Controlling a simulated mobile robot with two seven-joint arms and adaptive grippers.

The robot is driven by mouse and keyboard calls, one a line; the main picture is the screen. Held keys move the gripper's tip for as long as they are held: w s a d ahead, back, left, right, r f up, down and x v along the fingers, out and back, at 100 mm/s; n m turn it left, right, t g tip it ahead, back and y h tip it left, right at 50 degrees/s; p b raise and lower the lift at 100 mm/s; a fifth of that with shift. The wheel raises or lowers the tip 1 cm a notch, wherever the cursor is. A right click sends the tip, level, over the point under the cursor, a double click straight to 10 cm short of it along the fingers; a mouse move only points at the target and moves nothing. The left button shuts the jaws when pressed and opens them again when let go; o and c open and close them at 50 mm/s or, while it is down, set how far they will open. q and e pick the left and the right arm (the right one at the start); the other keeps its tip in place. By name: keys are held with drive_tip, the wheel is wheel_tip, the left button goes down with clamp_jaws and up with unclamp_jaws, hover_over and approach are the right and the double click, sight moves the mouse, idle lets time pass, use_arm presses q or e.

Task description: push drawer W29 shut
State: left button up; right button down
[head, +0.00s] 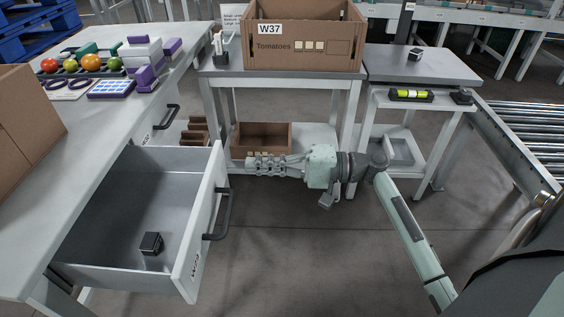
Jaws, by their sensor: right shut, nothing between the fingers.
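The drawer (118,275) stands pulled far out from under the bench at the left. My right gripper (249,164) is shut and empty. Its fingers point left towards the far end of the drawer front, with a visible gap between in the picture. My left gripper is not in view.
The grey bench (92,125) carries tomatoes and a brown carton (22,112). Another dark handle (167,116) lies farther along the bench. A carton marked W37 (340,47) stands on a table behind my right gripper. The floor (300,250) right of the drawer is clear.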

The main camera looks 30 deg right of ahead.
sight(217, 164)
drive_tip(key=x, duration=0.4)
drive_tip(key=shift+w+a, duration=0.1)
drive_tip(key=shift+a, duration=0.1)
drive_tip(key=shift+w+a+p, duration=0.3)
drive_tip(key=shift+a, duration=0.15)
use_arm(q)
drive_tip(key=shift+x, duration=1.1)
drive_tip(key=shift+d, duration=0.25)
